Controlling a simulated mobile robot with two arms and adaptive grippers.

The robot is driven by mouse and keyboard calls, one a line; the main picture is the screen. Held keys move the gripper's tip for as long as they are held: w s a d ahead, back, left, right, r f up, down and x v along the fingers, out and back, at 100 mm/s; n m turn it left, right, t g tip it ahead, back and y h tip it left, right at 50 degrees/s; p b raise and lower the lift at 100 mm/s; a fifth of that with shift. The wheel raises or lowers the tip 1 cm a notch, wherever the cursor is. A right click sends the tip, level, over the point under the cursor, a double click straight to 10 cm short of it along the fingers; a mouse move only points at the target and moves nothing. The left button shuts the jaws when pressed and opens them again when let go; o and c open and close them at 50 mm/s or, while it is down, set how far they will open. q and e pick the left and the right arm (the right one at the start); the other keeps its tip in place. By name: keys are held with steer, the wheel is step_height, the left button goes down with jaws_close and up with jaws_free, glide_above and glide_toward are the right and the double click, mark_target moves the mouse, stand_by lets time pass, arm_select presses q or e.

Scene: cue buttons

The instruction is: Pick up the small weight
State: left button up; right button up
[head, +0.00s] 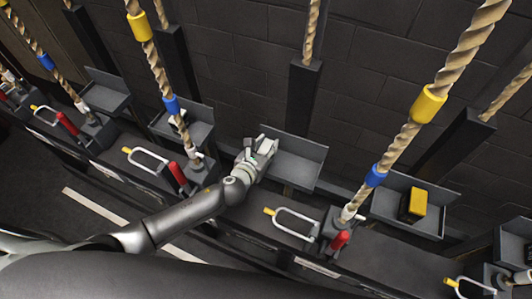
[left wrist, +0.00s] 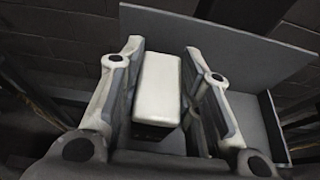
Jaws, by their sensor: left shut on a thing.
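The small weight (left wrist: 157,88) is a block with a white top and a dark lower part. In the left wrist view it sits between the two fingers of my left gripper (left wrist: 163,62), which is shut on it. In the head view my left gripper (head: 264,148) is at the left end of a grey tray (head: 297,160); the weight is mostly hidden by the fingers there. I cannot tell whether the weight touches the tray. My right gripper is not in view.
A yellow and black block (head: 416,203) sits on a tray (head: 393,208) to the right. Thick ropes with yellow and blue bands hang in front of the dark brick wall (head: 372,105). Red levers (head: 178,174) and white handles (head: 296,220) stand along the bench.

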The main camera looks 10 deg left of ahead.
arm_select(q)
jaws_close()
steer(key=shift+w+r, duration=0.1)
steer(key=shift+r, duration=0.1)
